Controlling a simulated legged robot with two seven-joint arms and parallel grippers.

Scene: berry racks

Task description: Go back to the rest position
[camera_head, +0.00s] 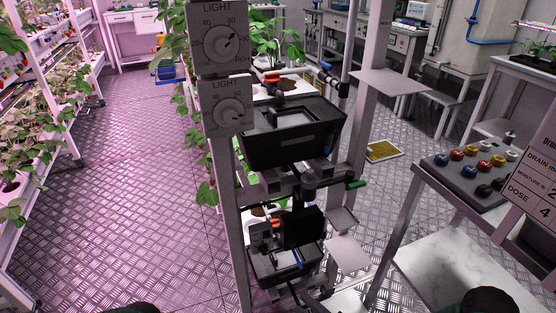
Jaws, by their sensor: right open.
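My right gripper (487,300) shows only as a dark rounded shape at the bottom edge, right of centre, in front of a pale low shelf. Its fingertips are hard to make out, and nothing is seen held in it. At the bottom left, a dark edge of what looks like my left arm shows over the floor. My left gripper itself is out of the picture. The rack (231,185) stands ahead at the centre, apart from both dark shapes.
The rack carries two light dials (219,40) and black trays (290,150). A bench at right holds a grey board (462,170) with coloured knobs, beside a dose sign (535,185). Plant shelves (40,150) line the left. The patterned floor (140,180) between is clear.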

